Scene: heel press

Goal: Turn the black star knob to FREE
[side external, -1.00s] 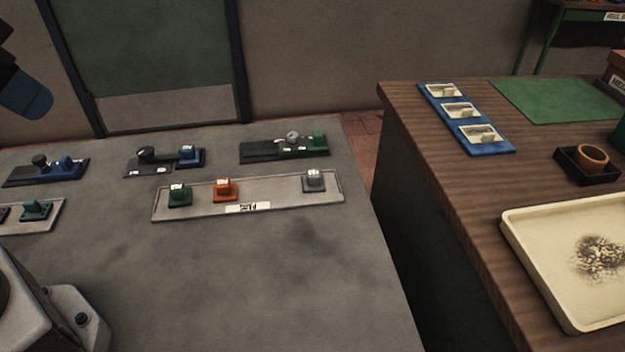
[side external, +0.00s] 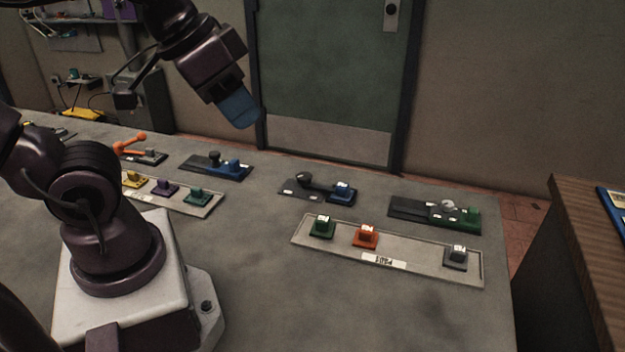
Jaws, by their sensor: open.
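Two dark knobs stand on plates at the back of the grey bench. One dark knob (side external: 214,157) is on a black plate beside a blue block. The other dark knob (side external: 304,178) is on a dark grey plate with small white labels, beside another blue block. I cannot tell which is the black star knob, and no FREE marking is legible. My gripper (side external: 241,112), with blue fingers, is in the air above and behind the plates, apart from both knobs. It is open, and nothing shows between its fingers.
A right-hand plate carries a grey knob (side external: 447,206) and green block. A pale tray (side external: 415,250) holds green, orange and grey blocks. A second tray (side external: 205,208) holds yellow, purple and teal blocks. An orange lever (side external: 130,145) stands left. The front bench is clear.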

